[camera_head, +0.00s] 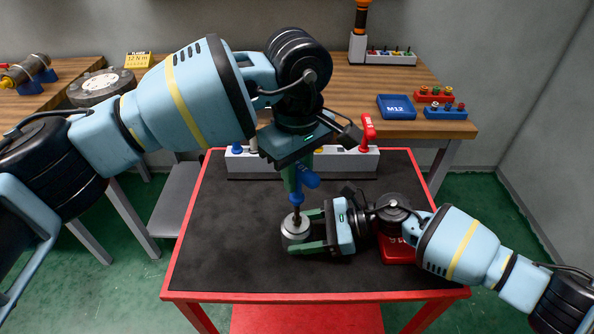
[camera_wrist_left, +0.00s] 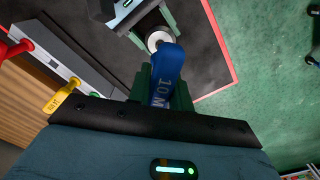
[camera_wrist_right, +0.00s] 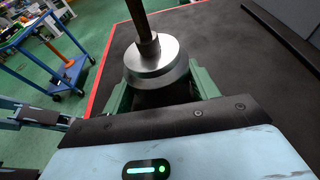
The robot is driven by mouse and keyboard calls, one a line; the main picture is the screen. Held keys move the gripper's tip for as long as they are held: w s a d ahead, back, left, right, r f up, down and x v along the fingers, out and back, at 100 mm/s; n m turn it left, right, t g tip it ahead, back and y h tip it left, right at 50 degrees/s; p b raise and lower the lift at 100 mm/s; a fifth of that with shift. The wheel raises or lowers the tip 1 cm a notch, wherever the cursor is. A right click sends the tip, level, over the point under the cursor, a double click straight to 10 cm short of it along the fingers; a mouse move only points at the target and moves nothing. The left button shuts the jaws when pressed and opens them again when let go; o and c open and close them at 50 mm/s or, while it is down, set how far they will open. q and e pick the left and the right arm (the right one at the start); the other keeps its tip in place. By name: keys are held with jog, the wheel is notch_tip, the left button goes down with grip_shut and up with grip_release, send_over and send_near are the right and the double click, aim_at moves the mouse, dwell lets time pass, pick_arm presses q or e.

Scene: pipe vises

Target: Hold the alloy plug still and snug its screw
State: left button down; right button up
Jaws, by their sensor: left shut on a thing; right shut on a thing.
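The alloy plug (camera_head: 295,230) is a short silver cylinder at the middle of the dark-topped red table. My right gripper (camera_head: 312,231) is shut around its sides, and the plug also shows between the fingers in the right wrist view (camera_wrist_right: 155,65). My left gripper (camera_head: 292,180) is shut on a blue-handled driver (camera_head: 297,197), above the plug. The blue handle, lettered "10 M", also shows in the left wrist view (camera_wrist_left: 169,68). The driver's dark shaft (camera_wrist_right: 143,25) points down and meets the plug's top. The screw is hidden under the shaft tip.
A grey tool rack (camera_head: 345,165) with coloured handles stands along the table's back edge. A red block (camera_head: 394,250) lies under my right arm. A wooden bench (camera_head: 440,128) behind carries a blue M12 tray (camera_head: 396,107). The table's front left is clear.

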pick_arm(q)
jog(key=shift+f+m, duration=0.35)
jog(key=shift+m, duration=0.75)
pick_arm(e)
jog(key=shift+s+a, duration=0.1)
pick_arm(q)
jog(key=shift+a, duration=0.1)
jog(key=m, duration=0.6)
jog(key=shift+m, duration=1.1)
jog(key=m, duration=0.3)
jog(key=shift+m, duration=0.4)
